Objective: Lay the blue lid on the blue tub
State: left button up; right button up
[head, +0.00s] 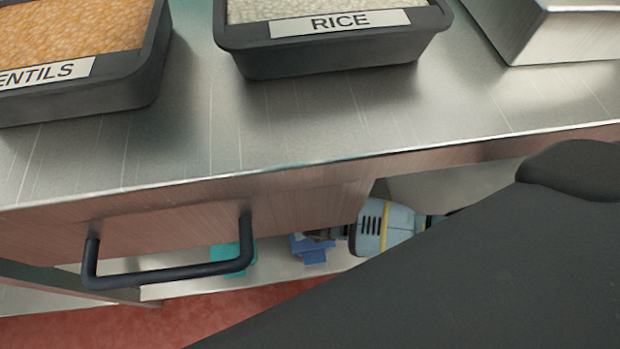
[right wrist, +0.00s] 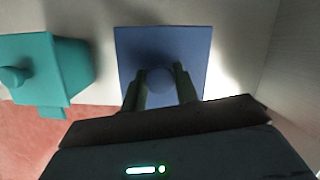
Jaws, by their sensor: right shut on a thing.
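The blue lid (right wrist: 130,50) is a flat square plate with a round knob, seen from above in the right wrist view. My right gripper (right wrist: 160,84) is shut on its knob, one finger on each side. In the head view my right gripper (head: 328,235) is under the worktop, with a blue shape (head: 314,256) at its fingertips. I cannot tell there which part is lid and which is tub, or whether they touch. In the wrist view the lid hides whatever is below it. My left gripper is not in view.
A teal tub (right wrist: 72,72) with a knobbed teal lid (right wrist: 36,62) stands left of the blue lid. A shelf wall (right wrist: 290,70) is on the right. Above are the worktop (head: 180,150), a drawer with a dark handle (head: 170,272), and bins of lentils (head: 70,30) and rice (head: 330,50).

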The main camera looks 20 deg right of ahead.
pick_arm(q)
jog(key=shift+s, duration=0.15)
pick_arm(e)
jog(key=shift+f, duration=0.25)
dwell(0.3)
jog(key=o, duration=1.5)
jog(key=shift+o, duration=0.2)
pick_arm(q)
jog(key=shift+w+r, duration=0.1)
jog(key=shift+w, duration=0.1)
pick_arm(e)
jog(key=shift+r, duration=0.15)
jog(key=shift+p+v, duration=1.75)
jog(key=shift+p, duration=0.1)
jog(key=shift+p+v, duration=1.4)
jog(key=shift+p, duration=0.05)
jog(key=shift+s+r+p, duration=0.1)
jog(key=shift+r+p, duration=0.15)
jog(key=shift+p, duration=0.1)
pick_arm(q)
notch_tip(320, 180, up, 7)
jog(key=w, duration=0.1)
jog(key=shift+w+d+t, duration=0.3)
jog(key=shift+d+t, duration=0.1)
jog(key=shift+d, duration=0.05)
